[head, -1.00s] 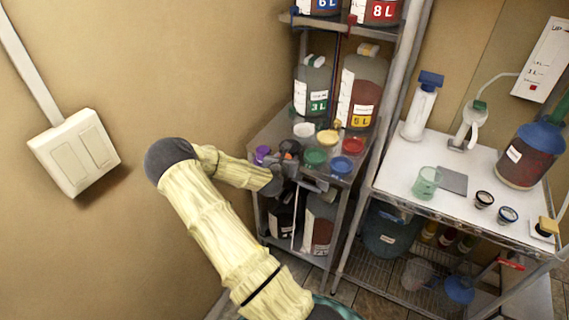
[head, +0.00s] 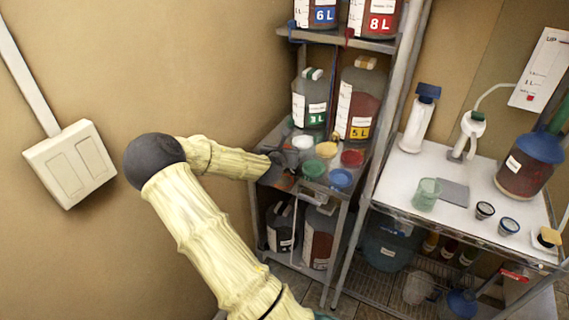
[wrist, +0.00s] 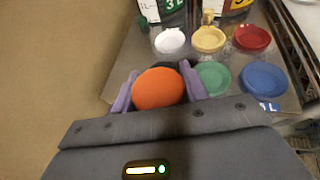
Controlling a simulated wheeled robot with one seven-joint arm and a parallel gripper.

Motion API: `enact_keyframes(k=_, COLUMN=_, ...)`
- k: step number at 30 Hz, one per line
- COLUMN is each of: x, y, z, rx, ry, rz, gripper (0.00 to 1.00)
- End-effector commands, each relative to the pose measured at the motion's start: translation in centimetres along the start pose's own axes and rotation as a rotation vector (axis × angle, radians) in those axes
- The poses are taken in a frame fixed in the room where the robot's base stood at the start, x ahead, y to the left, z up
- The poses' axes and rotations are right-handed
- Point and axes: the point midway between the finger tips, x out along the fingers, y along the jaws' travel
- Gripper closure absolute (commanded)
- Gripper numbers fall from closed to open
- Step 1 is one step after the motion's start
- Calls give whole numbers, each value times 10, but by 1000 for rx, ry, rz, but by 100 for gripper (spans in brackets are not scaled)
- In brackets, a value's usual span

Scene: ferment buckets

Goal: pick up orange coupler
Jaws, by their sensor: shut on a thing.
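The orange coupler (wrist: 158,90) shows in the wrist view as a rounded orange piece between the two purple-grey fingers of my gripper (wrist: 159,76). My gripper is shut on it, with a finger on each side. A dark part shows just behind the coupler, and its underside is hidden, so I cannot tell whether it touches the shelf. In the head view my gripper (head: 283,158) is at the left part of the small metal shelf's top (head: 275,133), left of the coloured lids. The coupler is not clear there.
White (wrist: 170,40), yellow (wrist: 208,39), red (wrist: 251,38), green (wrist: 212,78) and blue (wrist: 264,79) round lids sit close beyond and right of my gripper. The 3 L (head: 310,100) and 5 L (head: 360,100) containers stand behind. The wall is close on the left.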

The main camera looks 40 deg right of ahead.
Motion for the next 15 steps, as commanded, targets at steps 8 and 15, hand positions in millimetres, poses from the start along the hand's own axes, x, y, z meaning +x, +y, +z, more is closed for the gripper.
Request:
enact_keyframes(k=8, x=-5, y=2, z=9, rx=-2, ry=0, rz=3, gripper=83)
enact_keyframes(k=15, x=-4, y=2, z=9, rx=-2, ry=0, rz=2, gripper=83)
